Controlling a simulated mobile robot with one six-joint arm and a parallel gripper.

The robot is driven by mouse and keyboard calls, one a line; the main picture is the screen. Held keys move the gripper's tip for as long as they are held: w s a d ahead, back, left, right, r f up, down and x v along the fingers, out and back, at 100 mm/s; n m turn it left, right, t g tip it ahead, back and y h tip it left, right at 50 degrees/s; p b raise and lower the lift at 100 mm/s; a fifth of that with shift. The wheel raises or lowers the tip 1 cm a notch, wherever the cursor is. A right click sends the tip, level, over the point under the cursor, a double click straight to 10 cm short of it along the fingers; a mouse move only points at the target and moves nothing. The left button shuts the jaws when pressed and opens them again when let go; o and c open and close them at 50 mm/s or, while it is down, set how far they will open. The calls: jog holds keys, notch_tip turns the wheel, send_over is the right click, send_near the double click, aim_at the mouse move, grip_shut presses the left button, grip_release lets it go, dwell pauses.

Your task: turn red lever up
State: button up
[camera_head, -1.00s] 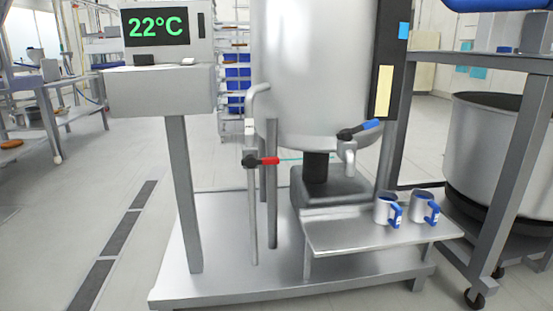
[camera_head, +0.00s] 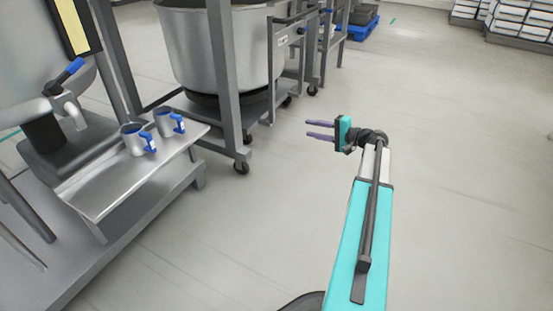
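The red lever is out of view now. The blue-handled tap (camera_head: 66,76) shows at the left on the steel tank (camera_head: 28,55), above a small steel shelf. My gripper (camera_head: 308,130) is in the middle of the view at the end of my arm, with its two purple fingers pointing left. The fingers are apart with nothing between them. My gripper is over open floor, well to the right of the tank stand and touching nothing.
Two steel mugs with blue handles, one (camera_head: 134,140) and another (camera_head: 167,123), stand on the steel shelf (camera_head: 95,190). A wheeled frame (camera_head: 225,80) and a large pot (camera_head: 185,50) stand behind. The floor (camera_head: 470,180) at right is clear.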

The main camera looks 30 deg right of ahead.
jog(key=s+d+r+m+t+h+p, duration=0.1)
jog(key=s+d+r, duration=0.3)
jog(key=d+r, duration=0.4)
jog(key=s+d+r+m+t+h+p, duration=0.1)
jog(key=s+d+r+t+h, duration=0.1)
jog(key=s+d+r, duration=0.3)
jog(key=d+r+h, duration=0.1)
jog(key=d+r, duration=0.2)
jog(key=d, duration=0.2)
jog(key=shift+d+r+m, duration=0.2)
jog(key=shift+r+m, duration=0.05)
jog(key=shift+m, duration=0.05)
jog(key=shift+w, duration=0.15)
